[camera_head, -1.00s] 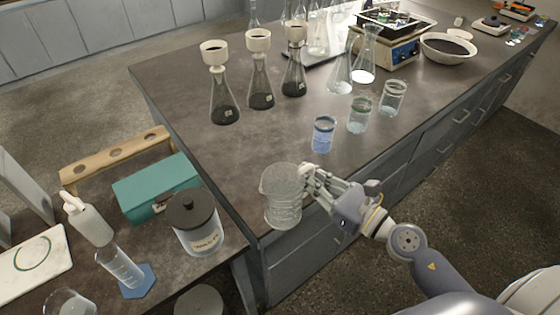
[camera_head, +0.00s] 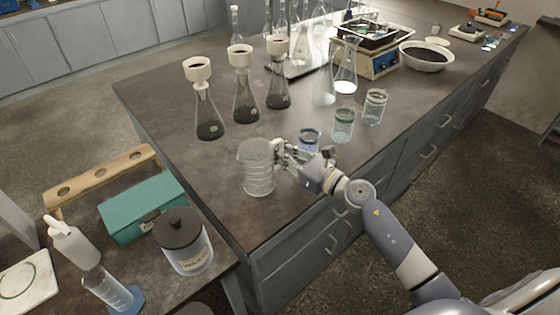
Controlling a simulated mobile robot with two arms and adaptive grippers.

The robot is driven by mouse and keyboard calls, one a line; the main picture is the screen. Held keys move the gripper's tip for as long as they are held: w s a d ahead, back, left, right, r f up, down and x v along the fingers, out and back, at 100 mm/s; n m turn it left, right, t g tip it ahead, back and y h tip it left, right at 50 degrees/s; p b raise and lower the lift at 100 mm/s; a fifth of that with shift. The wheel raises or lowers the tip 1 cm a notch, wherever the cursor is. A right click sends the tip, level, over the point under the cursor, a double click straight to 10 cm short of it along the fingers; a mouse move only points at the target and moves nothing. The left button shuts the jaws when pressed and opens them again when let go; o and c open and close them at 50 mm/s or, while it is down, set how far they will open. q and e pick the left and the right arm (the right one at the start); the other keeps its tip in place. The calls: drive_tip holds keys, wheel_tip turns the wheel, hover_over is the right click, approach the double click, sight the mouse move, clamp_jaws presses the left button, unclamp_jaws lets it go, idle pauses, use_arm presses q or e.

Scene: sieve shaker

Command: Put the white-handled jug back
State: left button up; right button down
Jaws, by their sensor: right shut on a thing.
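The jug (camera_head: 257,170) is a clear, ribbed vessel with a spout at its upper left. It is upright near the front left corner of the dark bench (camera_head: 190,150). My right gripper (camera_head: 284,154) is shut on its handle at the right side, and the fingers hide most of the handle. I cannot tell whether the jug's base touches the bench top. My left gripper is not in view.
A blue-rimmed glass jar (camera_head: 309,138) stands just behind my right gripper, partly hidden. Two more jars (camera_head: 343,125) (camera_head: 375,106) stand to its right. Several flasks with white funnels (camera_head: 241,96) stand behind. A lidded waste jar (camera_head: 185,245) stands on the lower table at left.

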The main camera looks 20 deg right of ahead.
drive_tip(key=shift+f+b, duration=0.4)
drive_tip(key=shift+f, duration=1.25)
drive_tip(key=shift+f, duration=0.1)
drive_tip(key=c, duration=1.7)
unclamp_jaws()
drive_tip(key=shift+f, duration=0.1)
drive_tip(key=shift+s, duration=0.15)
drive_tip(key=b+v, duration=0.1)
drive_tip(key=v, duration=0.6)
drive_tip(key=shift+b, duration=0.4)
drive_tip(key=shift+s+d, duration=0.1)
drive_tip(key=shift+s, duration=0.05)
